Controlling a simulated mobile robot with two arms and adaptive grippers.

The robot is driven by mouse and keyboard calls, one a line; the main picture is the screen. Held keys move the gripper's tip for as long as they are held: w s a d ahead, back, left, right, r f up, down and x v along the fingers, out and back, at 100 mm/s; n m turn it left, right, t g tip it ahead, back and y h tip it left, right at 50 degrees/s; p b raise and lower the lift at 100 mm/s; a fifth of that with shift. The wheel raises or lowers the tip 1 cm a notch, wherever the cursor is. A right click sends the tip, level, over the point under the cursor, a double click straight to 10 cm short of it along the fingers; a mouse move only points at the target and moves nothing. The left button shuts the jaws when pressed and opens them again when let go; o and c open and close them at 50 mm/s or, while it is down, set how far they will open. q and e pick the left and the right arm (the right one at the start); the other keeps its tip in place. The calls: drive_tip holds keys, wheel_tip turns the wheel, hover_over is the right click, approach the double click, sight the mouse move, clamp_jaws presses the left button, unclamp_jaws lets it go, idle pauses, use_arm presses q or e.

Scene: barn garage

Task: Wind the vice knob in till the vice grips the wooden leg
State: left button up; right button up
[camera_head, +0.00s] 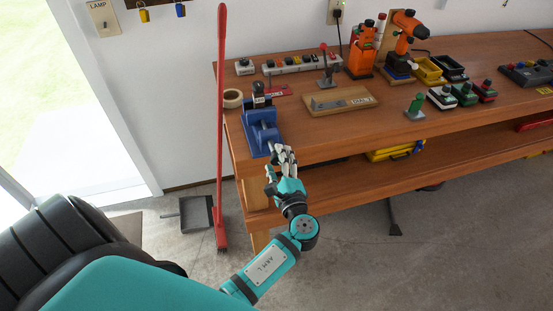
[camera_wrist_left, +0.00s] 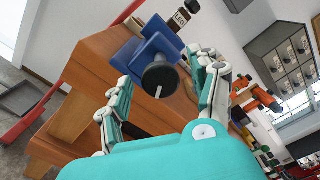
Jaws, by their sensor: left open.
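A blue vice (camera_head: 262,133) sits at the left front corner of the wooden workbench. Its dark round knob (camera_wrist_left: 160,80) with a pale line across its face points at the left wrist camera. My left gripper (camera_head: 280,162) is open just in front of the vice, and its fingers stand on either side of the knob in the left wrist view, apart from it as far as I can tell. A dark block with a white LEG label (camera_wrist_left: 181,18) shows at the vice's top. The wooden leg itself is mostly hidden or too small to make out. My right gripper is not in view.
The workbench (camera_head: 330,130) holds a tape roll (camera_head: 232,98), a power strip (camera_head: 302,63), a wooden board (camera_head: 340,101) and an orange drill (camera_head: 401,35). A red-handled broom (camera_head: 221,130) and a dustpan (camera_head: 190,214) stand left of the bench. A lower shelf runs beneath the top.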

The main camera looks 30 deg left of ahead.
use_arm(q)
drive_tip(key=v, duration=1.1)
drive_tip(key=s+d+f+g+h+b, duration=0.1)
drive_tip(key=s+f+g+h, duration=0.3)
drive_tip(key=f, duration=1.3)
drive_tip(key=s+d+f+g+h+b, duration=0.15)
drive_tip(key=s+f+h, duration=0.4)
drive_tip(key=f, duration=1.25)
drive_tip(key=s+a+f+n+g+h, duration=0.2)
drive_tip(key=s+f+n, duration=0.3)
drive_tip(key=s, duration=0.8)
drive_tip(key=s+a+f+n+g+h, duration=0.1)
drive_tip(key=s+f+n, duration=0.5)
drive_tip(key=s+f, duration=0.6)
drive_tip(key=shift+s+a+n+g+h+b, duration=0.4)
drive_tip(key=shift+s+g+h, duration=0.2)
drive_tip(key=shift+g, duration=0.45)
drive_tip(key=shift+d, duration=0.1)
